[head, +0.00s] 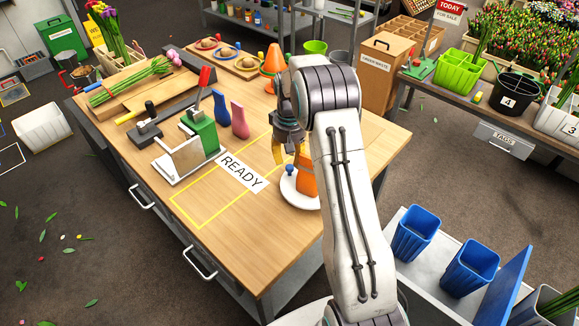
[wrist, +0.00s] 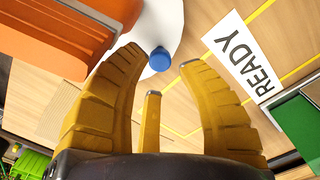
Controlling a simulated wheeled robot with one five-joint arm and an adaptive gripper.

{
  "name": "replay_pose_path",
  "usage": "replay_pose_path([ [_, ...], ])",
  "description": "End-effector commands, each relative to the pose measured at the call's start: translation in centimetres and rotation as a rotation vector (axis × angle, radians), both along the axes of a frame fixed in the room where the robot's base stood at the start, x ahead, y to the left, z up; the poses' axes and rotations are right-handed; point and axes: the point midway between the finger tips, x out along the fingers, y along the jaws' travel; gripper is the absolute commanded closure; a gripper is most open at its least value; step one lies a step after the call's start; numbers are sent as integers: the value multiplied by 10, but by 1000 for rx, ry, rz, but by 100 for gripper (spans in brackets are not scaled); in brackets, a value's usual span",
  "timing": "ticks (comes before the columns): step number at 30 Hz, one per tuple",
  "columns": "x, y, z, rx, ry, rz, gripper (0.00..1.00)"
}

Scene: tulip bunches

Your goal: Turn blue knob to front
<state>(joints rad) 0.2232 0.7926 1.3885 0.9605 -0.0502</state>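The blue knob (head: 290,169) is a small round cap at the edge of a white round plate (head: 296,197) on the wooden table. An orange container (head: 307,181) stands on that plate, partly hidden by my arm in the head view. In the wrist view the blue knob (wrist: 160,61) shows between and just beyond my fingertips, with the orange container (wrist: 75,35) to the left. My gripper (head: 287,158) has yellow fingers spread apart, nothing between them that I can see gripped. It hovers close to the knob; I cannot tell whether it touches.
A READY label (head: 241,172) and yellow outline lie left of the plate. An orange cone (head: 273,60) stands behind. The front table area is clear.

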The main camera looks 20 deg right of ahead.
Motion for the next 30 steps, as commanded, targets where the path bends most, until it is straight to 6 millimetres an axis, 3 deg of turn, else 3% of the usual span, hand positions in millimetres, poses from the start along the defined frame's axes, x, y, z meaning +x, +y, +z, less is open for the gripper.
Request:
replay_pose_path([
  [9,0,0,-32,0,1,0,65],
  [22,0,0,-39,0,0,0,65],
  [23,0,0,-39,0,0,0,61],
  [30,0,0,-38,0,0,0,83],
])
